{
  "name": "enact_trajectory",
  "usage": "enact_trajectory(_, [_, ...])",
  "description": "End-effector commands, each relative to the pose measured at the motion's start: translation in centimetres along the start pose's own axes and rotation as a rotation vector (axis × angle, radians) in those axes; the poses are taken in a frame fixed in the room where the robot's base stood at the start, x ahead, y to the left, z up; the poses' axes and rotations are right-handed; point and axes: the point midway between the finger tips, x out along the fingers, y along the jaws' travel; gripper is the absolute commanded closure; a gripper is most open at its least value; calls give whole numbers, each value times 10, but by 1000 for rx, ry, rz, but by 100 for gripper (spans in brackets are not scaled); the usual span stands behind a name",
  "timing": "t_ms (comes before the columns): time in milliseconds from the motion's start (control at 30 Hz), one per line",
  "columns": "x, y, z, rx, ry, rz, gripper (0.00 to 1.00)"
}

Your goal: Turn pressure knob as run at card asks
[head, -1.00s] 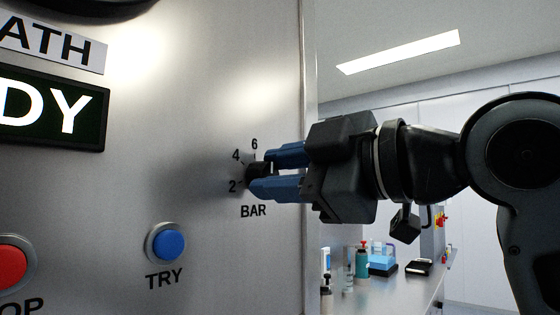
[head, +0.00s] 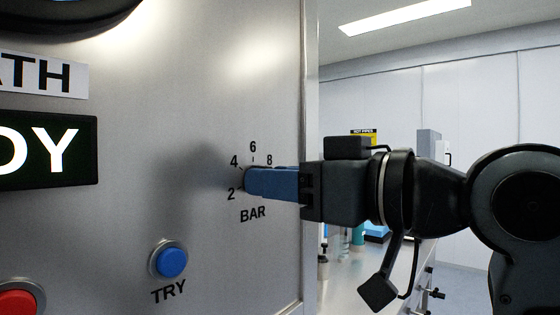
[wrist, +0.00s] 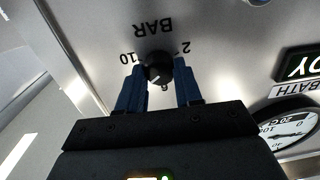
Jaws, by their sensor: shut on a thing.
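The pressure knob (wrist: 157,68) is small, round and black, on the steel panel. In the wrist view its white mark points down and left, between the lower numeral and the 10; the exact number is hard to tell. My gripper (wrist: 157,80) is shut on the knob, one blue finger on each side. In the head view my gripper (head: 250,181) comes in from the right and its fingers hide the knob. The printed scale (head: 253,147) shows 2, 4, 6 and 8 there, with BAR below. No run card can be made out.
A blue TRY button (head: 171,261) and a red button (head: 18,302) sit lower left on the panel. A lit sign (head: 45,152) ending in DY is above them. A round gauge (wrist: 287,130) shows at the wrist view's right. A bench (head: 375,275) stands behind, right.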

Motion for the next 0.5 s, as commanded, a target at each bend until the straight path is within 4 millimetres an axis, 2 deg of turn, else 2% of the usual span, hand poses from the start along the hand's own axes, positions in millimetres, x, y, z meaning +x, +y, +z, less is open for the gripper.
enact_trajectory(500, [1,0,4,491,13,-5,96])
